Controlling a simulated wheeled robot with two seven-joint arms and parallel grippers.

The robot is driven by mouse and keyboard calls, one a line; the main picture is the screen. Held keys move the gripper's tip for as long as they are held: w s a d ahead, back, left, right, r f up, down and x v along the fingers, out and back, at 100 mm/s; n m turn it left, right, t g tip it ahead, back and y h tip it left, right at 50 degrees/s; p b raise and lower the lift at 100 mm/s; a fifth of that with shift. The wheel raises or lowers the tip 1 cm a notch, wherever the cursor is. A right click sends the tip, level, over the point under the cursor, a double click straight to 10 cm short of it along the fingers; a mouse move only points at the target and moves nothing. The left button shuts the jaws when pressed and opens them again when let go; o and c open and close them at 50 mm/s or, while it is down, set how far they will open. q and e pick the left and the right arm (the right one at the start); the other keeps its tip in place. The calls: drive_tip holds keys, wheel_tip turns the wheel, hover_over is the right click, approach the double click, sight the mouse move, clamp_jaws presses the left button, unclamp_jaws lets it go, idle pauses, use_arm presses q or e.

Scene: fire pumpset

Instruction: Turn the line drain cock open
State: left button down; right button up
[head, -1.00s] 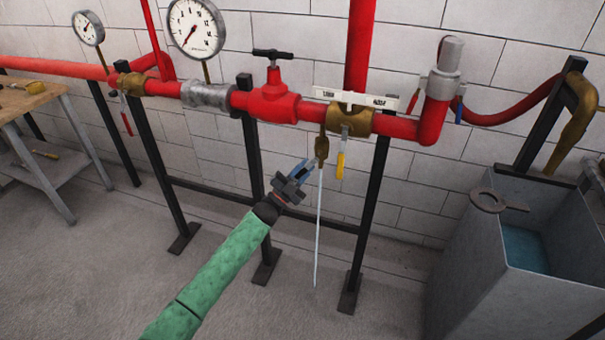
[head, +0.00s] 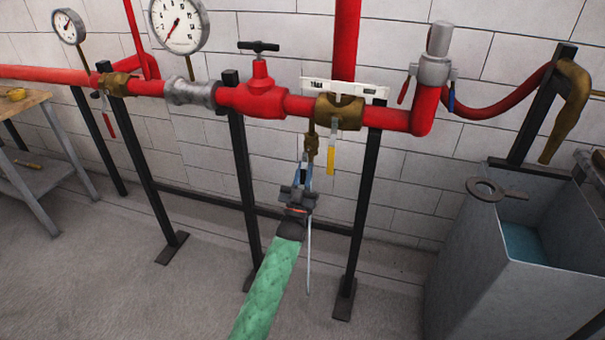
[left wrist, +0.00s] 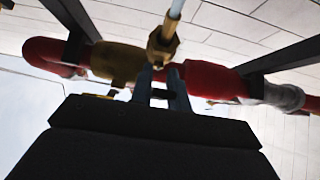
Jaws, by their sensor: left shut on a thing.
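The line drain cock (head: 312,146) is a small brass body hanging under the brass fitting (head: 341,113) on the red pipe. A thin pale line (head: 309,250), stream or tube, runs down from it. It also shows in the left wrist view (left wrist: 162,45). My left gripper (head: 303,170) has come up from below, its blue fingers close in front of the cock. In the left wrist view its fingers (left wrist: 162,94) close on a small dark piece beside the brass body, apparently the cock's handle, mostly hidden. My right gripper is not in view.
A yellow lever (head: 331,159) hangs just right of the cock. Black stand posts (head: 362,210) flank the arm. A grey tank (head: 475,260) stands at the right, a workbench (head: 35,105) at the left. A red valve (head: 258,97) sits on the pipe above.

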sight(304, 180)
use_arm(q)
drive_tip(key=shift+d+n+y, duration=0.1)
drive_tip(key=shift+n+y, duration=0.2)
drive_tip(key=shift+y, duration=0.2)
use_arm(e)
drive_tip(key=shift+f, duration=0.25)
use_arm(q)
drive_tip(key=c, duration=1.3)
unclamp_jaws()
drive_tip(key=shift+c, duration=0.2)
